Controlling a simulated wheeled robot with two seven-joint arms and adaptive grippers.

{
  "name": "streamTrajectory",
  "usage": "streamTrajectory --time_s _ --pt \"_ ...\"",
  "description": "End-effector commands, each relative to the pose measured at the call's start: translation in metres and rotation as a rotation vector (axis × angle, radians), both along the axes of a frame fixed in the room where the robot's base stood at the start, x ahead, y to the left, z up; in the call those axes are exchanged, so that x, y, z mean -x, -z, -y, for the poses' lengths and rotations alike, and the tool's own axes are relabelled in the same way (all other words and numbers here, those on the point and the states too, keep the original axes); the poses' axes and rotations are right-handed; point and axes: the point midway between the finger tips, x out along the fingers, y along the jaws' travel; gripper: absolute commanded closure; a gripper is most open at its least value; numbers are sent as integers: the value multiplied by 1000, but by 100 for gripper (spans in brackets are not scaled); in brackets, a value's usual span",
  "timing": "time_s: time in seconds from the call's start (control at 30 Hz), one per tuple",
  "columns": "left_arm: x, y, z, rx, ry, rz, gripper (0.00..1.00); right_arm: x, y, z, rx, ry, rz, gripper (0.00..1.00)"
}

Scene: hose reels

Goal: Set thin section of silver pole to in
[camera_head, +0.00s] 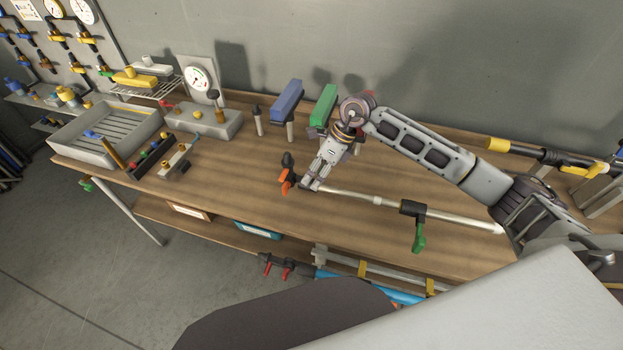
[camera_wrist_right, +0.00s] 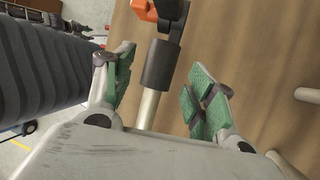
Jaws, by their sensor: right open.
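The silver pole (camera_head: 345,193) lies along the wooden bench, its thin section at the left and a thicker section (camera_head: 460,219) at the right beyond a collar. A black clamp with a green handle (camera_head: 419,236) sits on the pole. An orange and black clamp (camera_head: 287,180) is at its left end. My right gripper (camera_head: 312,185) is over the thin section near that clamp. In the right wrist view, my right gripper (camera_wrist_right: 160,85) is open, with green pads on either side of the thin section (camera_wrist_right: 148,108) and a dark sleeve (camera_wrist_right: 160,64). My left gripper is not in view.
The wooden bench (camera_head: 240,190) has bare room left of the pole. A blue block (camera_head: 286,100) and a green block (camera_head: 323,105) stand on posts behind. A grey tray (camera_head: 90,150) and a gauge box (camera_head: 205,118) are at the left.

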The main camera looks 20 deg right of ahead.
Motion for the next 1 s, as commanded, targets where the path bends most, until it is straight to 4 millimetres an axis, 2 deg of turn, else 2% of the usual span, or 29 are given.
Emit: streamTrajectory --time_s 0.1,0.3,0.67,1.0 --pt "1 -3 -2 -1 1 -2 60 0 12 -7 -1 0 -3 44" --pt "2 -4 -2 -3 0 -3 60 0 24 -13 -1 -1 0 44" --pt "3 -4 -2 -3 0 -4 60 0 27 -14 0 -1 0 44" --pt "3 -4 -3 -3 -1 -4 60 0 27 -13 0 0 0 87"
